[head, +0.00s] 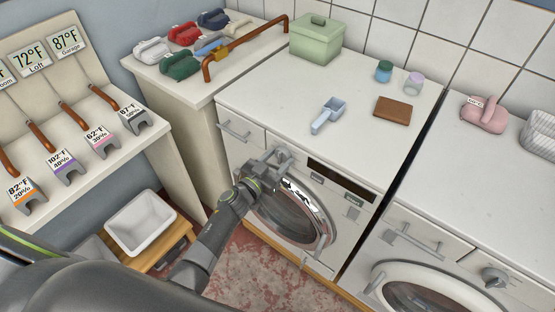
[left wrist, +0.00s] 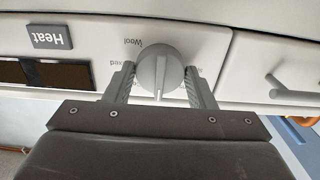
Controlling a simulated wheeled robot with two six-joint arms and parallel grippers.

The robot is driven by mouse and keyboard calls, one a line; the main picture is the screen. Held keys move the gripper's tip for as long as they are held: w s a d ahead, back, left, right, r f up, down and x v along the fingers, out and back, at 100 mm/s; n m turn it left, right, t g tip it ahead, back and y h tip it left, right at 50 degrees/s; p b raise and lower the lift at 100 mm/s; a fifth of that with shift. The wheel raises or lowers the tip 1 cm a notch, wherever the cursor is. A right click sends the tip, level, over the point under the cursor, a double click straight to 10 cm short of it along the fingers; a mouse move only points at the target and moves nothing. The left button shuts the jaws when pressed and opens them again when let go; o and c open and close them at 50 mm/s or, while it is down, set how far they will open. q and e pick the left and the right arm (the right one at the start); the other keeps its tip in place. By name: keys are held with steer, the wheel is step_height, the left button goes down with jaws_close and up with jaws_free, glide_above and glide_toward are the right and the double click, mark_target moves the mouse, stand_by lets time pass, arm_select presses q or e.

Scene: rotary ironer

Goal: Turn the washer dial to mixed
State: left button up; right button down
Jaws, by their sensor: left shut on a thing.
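The washer (head: 318,215) stands in the middle of the head view, with a round glass door and a dark display strip on its front. Its grey dial (left wrist: 160,72) is in the left wrist view, with a pale pointer mark at its lower edge in the picture. My right gripper is out of view.
A Heat label (left wrist: 50,37) and a drawer handle (left wrist: 285,88) flank the dial. On the worktop lie a blue scoop (head: 328,115), a brown block (head: 394,110), two jars and a green box (head: 316,40). A second machine (head: 425,260) stands at right.

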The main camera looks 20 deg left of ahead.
arm_select(q)
steer(key=shift+m, duration=0.3)
steer(key=m, duration=0.3)
steer(key=shift+m, duration=0.3)
steer(key=m, duration=0.4)
steer(key=shift+m+b, duration=0.75)
steer(key=shift+m, duration=4.05)
steer(key=o, duration=1)
steer(key=shift+c, duration=0.2)
